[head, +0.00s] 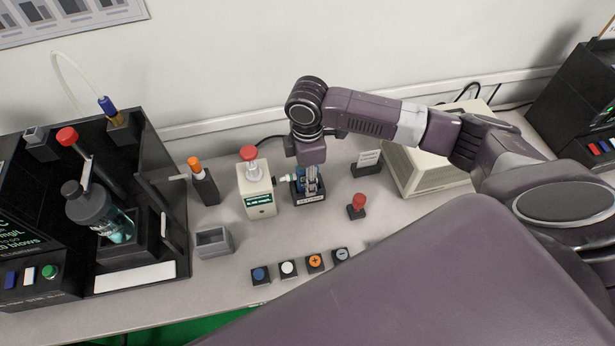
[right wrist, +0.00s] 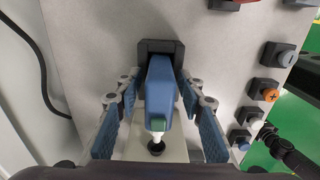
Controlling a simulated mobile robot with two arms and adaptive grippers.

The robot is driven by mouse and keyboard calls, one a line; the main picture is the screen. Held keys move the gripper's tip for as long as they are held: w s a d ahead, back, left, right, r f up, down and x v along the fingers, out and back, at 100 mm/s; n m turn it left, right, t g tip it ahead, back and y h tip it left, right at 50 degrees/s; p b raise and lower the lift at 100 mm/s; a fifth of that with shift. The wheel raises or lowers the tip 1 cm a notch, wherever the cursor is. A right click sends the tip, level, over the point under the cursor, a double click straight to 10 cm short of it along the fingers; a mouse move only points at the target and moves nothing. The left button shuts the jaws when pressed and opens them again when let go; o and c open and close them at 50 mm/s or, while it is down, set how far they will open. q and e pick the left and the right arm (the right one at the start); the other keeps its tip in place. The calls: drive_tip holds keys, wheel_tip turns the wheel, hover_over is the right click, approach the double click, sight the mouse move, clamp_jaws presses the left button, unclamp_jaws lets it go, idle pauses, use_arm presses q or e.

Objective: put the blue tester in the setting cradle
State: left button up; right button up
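The blue tester (right wrist: 160,88) sits in a dark cradle (right wrist: 150,46), between my right gripper's fingers. In the head view the cradle (head: 309,201) has a printed label on its front, and the tester (head: 299,176) is mostly hidden behind my gripper. My right gripper (head: 312,186) points down over the cradle. In the right wrist view the right gripper (right wrist: 160,100) is open, with a gap between each blue pad and the tester. The tester's pale mouthpiece end points toward a cream box unit (head: 257,191). My left gripper is in neither view.
Several round buttons (head: 288,268) line the front. A grey open box (head: 213,241), an orange-topped holder (head: 203,183) and a black station (head: 150,205) stand left. A beige machine (head: 425,165) is behind my arm.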

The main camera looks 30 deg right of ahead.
wheel_tip(320, 180, up, 12)
drive_tip(key=shift+r+b, duration=0.1)
drive_tip(key=shift+b, duration=0.45)
idle(0.3)
